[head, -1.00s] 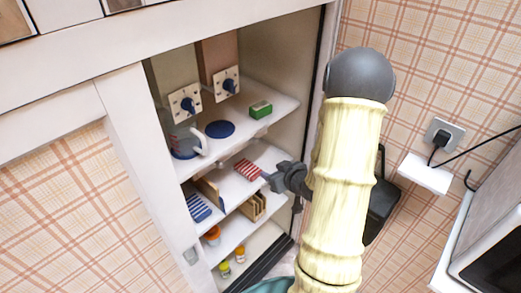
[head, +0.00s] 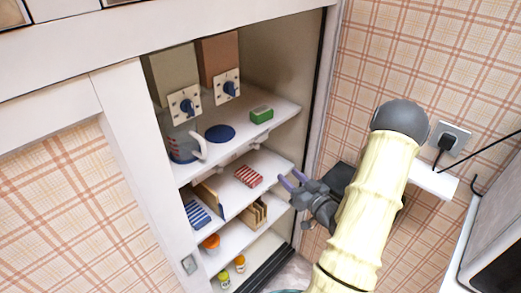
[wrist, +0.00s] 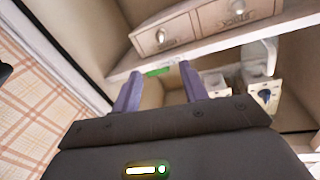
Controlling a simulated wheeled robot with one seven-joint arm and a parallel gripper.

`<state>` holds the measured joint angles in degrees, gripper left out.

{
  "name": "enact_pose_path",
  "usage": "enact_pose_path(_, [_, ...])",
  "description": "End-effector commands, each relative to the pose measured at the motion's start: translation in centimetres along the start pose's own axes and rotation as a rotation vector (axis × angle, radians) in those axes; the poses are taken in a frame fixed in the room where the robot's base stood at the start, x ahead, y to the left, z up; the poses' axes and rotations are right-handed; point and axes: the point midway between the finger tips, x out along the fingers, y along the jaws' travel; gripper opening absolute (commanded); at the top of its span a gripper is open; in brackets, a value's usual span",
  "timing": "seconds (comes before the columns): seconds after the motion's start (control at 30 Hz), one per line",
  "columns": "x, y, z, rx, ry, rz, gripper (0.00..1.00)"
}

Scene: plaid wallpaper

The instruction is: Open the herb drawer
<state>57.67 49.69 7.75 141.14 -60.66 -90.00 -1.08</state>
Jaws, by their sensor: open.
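Two small wooden drawer fronts with round pale knobs, a left one (wrist: 168,38) and a right one (wrist: 232,14), show in the wrist view, which looks upside down. Both seem shut. My gripper (head: 291,179) is open and empty, in front of the cupboard's right side, apart from the drawers. Its two purple fingers (wrist: 158,78) point toward the shelves in the wrist view.
A red striped item (head: 248,176) lies on the shelf below. The cupboard's right edge (head: 318,120) is close to my gripper.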

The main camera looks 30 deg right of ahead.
Motion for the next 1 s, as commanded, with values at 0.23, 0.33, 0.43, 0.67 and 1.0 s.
enact_pose_path(0.23, [4.1, -0.3, -0.2, 0.000, 0.000, -0.007, 0.44])
enact_pose_path(0.33, [5.8, -0.2, -0.2, 0.000, 0.001, -0.005, 0.44])
enact_pose_path(0.43, [7.6, -0.3, -0.1, 0.000, 0.001, -0.005, 0.44])
enact_pose_path(0.67, [11.7, -0.3, -0.1, 0.000, 0.000, -0.005, 0.44])
enact_pose_path(1.0, [16.1, -0.2, 0.0, 0.001, -0.001, -0.003, 0.44])
